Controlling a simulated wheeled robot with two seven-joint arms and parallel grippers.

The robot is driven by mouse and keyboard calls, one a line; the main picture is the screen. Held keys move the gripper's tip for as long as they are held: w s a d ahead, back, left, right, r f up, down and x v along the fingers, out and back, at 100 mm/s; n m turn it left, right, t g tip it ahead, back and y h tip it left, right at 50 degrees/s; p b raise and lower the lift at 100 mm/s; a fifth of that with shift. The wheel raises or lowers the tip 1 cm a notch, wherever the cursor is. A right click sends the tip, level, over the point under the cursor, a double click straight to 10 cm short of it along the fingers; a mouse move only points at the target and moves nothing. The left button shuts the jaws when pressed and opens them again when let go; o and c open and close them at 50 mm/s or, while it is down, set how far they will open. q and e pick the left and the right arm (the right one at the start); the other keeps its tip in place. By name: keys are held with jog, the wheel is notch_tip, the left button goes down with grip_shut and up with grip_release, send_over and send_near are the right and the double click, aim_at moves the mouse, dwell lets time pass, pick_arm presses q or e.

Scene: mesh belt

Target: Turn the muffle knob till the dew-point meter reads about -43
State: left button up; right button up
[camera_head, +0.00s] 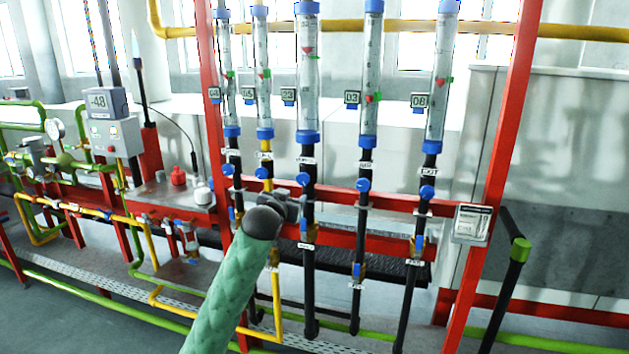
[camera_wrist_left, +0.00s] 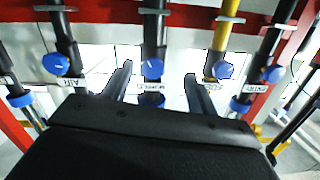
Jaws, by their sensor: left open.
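The dew-point meter (camera_head: 98,102) stands at the left in the head view and reads -48. The muffle knob is blue, on the middle black pipe; it shows in the head view (camera_head: 303,179) and in the left wrist view (camera_wrist_left: 152,69), by the muffle label. My left gripper is just in front of the pipes in the head view (camera_head: 288,206). In the left wrist view its open fingers (camera_wrist_left: 158,80) appear on either side of the knob, with gaps at both sides. I cannot tell how deep the fingertips reach. My right gripper is out of view.
Neighbouring blue knobs sit close by: the yellow pipe's (camera_wrist_left: 222,70) and the air pipe's (camera_wrist_left: 56,64) in the wrist view. Glass flow tubes (camera_head: 308,70) rise above. A red frame post (camera_head: 497,160) stands at the right, beside a green-capped black handle (camera_head: 520,250).

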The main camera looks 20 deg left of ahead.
aim_at(302, 179)
pick_arm(q)
jog(key=shift+t+h, duration=0.3)
jog(key=shift+t, duration=0.4)
jog(key=w, duration=0.2)
jog(key=w+r+p, duration=0.1)
jog(key=w, duration=0.2)
jog(key=w+d+r+p, duration=0.1)
jog(key=w, duration=0.1)
jog(key=shift+w, duration=0.55)
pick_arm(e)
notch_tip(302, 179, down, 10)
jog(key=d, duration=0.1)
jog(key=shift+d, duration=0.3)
pick_arm(q)
jog(key=c, duration=1)
jog(key=shift+p, duration=0.3)
